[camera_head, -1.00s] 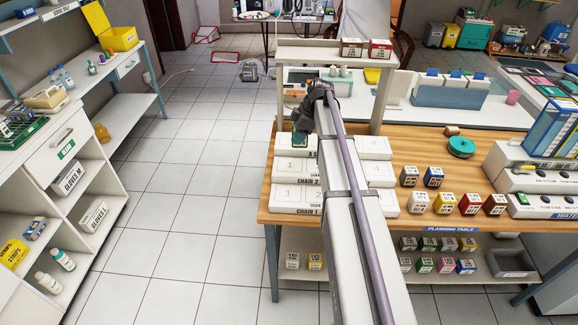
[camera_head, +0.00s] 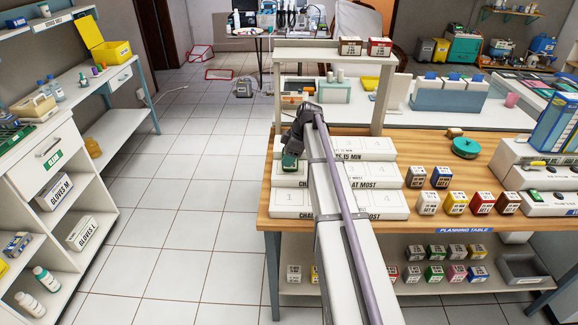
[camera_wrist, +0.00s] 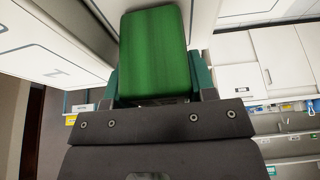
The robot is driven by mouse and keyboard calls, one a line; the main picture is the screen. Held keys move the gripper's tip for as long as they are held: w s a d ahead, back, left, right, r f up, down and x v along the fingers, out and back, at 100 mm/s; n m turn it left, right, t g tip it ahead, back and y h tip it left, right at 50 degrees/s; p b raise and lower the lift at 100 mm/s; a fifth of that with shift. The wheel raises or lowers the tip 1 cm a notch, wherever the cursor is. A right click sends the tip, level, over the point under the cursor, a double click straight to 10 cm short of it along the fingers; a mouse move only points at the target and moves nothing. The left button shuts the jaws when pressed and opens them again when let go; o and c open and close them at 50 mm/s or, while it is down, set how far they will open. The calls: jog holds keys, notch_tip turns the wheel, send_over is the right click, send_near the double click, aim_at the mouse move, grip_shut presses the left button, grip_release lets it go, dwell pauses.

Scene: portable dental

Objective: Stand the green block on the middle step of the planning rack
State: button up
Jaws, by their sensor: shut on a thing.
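The green block (camera_wrist: 155,52) fills the upper middle of the wrist view, held between the teal fingers. My gripper (camera_head: 290,162) is shut on it at the left part of the planning rack, in front of its upper steps. The block's own face is hard to make out there in the head view. The planning rack is white with three steps; its middle step (camera_head: 383,182) lies between the upper step (camera_head: 370,145) and the lower step (camera_head: 385,207). My arm crosses the rack and hides its centre. I cannot tell whether the block touches a step.
Several labelled blocks, including a yellow one (camera_head: 455,204) and a red one (camera_head: 482,204), stand right of the rack on the wooden planning table (camera_head: 430,155). A raised shelf (camera_head: 300,57) stands behind the rack. More blocks sit on the lower shelf (camera_head: 350,298).

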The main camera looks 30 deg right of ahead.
jog(key=shift+f+p, duration=0.2)
jog(key=shift+p, duration=0.1)
jog(key=shift+f, duration=0.2)
jog(key=o, duration=0.9)
jog(key=shift+o, duration=0.2)
jog(key=p+v, duration=1.1)
jog(key=v, duration=0.2)
jog(key=s+a+f+m+g+h, duration=0.1)
jog(key=s+a+m+h, duration=0.3)
jog(key=s+a+m, duration=0.8)
jog(key=s+a+g, duration=0.1)
jog(key=s+a, duration=1.1)
jog(key=a, duration=0.1)
jog(key=shift+s+a+f, duration=0.15)
jog(key=shift+s+f, duration=0.15)
jog(key=shift+f, duration=0.1)
